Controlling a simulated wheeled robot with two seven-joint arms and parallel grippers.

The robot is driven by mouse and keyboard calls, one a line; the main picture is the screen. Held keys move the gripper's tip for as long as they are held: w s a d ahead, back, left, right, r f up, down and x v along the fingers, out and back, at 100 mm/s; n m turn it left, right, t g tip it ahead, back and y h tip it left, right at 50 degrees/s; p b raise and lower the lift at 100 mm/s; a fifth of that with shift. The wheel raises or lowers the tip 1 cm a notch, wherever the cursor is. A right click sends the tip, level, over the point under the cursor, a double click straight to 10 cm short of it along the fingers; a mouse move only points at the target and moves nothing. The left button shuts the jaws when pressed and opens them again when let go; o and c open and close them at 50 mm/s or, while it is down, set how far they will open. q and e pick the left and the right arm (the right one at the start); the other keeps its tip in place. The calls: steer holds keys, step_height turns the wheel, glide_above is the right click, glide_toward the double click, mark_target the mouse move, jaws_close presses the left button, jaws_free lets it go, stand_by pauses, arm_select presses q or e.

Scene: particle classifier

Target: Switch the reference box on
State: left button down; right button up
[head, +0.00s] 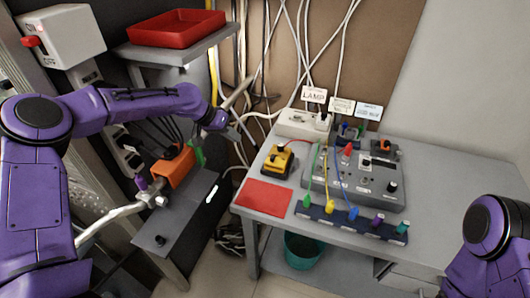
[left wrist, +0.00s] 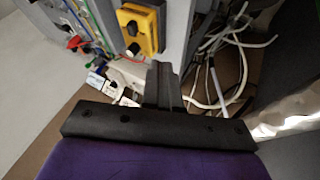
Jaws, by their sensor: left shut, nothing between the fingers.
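No box carries a readable "reference" label. A yellow box (head: 279,160) with black knobs sits at the table's left edge; it also shows in the left wrist view (left wrist: 138,30). A grey control box (head: 352,184) with switches, a black knob and coloured leads stands to its right; part of it shows at the wrist view's upper left. My left gripper (head: 234,132) is shut and empty, left of the table and apart from both boxes. Its closed fingers (left wrist: 164,84) show in the wrist view. My right arm is at the lower right; its gripper is out of view.
A white power strip (head: 303,124) and a LAMP card (head: 314,95) stand at the table's back. A red mat (head: 264,198) and a rack of coloured plugs (head: 345,222) lie in front. A red tray (head: 177,28) and a white switch box (head: 62,36) are upper left. Cables hang behind.

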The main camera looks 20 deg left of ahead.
mark_target(273, 157)
arm_select(q)
steer(key=shift+f, duration=0.1)
steer(key=p+x, duration=0.2)
steer(key=x, duration=0.7)
steer(key=shift+w+d+f, duration=0.1)
steer(key=shift+d+f, duration=0.05)
steer(key=shift+d, duration=0.05)
steer(key=d+p, duration=0.2)
steer(key=d, duration=0.1)
steer(key=shift+d, duration=0.2)
steer(key=shift+d+f, duration=0.1)
steer(key=shift+d, duration=0.25)
steer(key=shift+f, duration=0.1)
steer(key=shift+d+b, duration=0.4)
steer(key=shift+d, duration=1.05)
steer(key=shift+a, duration=0.1)
